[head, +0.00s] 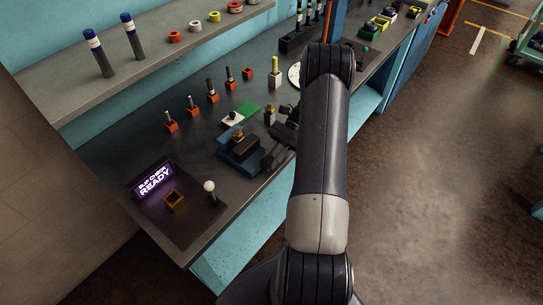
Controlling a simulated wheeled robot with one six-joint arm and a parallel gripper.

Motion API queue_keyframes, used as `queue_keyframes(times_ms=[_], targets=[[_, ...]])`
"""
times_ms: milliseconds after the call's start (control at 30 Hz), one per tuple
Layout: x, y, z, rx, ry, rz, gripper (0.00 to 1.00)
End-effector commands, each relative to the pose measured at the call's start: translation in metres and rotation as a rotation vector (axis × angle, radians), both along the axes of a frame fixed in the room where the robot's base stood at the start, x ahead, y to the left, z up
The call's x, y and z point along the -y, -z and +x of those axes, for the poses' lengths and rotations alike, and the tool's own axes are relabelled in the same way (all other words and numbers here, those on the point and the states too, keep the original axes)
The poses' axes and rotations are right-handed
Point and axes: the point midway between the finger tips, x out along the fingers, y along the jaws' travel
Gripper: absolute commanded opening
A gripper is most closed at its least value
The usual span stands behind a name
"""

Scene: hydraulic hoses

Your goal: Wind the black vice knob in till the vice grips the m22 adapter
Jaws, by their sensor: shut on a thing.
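The vice (236,158) is a small blue and dark block on the grey bench, left of my arm. A small brass-coloured piece, which looks like the m22 adapter (238,134), stands upright at the top of the vice. At this size I cannot tell whether the jaws touch it. My gripper (268,160) is at the right side of the vice, low over the bench, shut on the black vice knob. The knob is dark against the dark fingers and mostly hidden by them.
A green and white plate (240,114) and another brass fitting (270,115) stand just behind the vice. Several fittings in red holders (212,97) line the bench behind. A lit "READY" sign (153,181) and a white-topped lever (209,187) are at front left.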

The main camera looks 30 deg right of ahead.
Motion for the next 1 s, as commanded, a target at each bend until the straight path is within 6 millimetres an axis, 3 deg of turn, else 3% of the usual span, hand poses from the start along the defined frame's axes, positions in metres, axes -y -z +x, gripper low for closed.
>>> queue_keyframes(times_ms=[400, 967, 1000], targets=[[0.0009, 0.0024, 0.0001, -0.063, 0.001, 0.172, 0.0], [0.0008, 0.0045, 0.0001, -0.071, 0.0, 0.192, 0.0], [0.0008, 0.0045, 0.0001, -0.071, 0.0, 0.192, 0.24]])
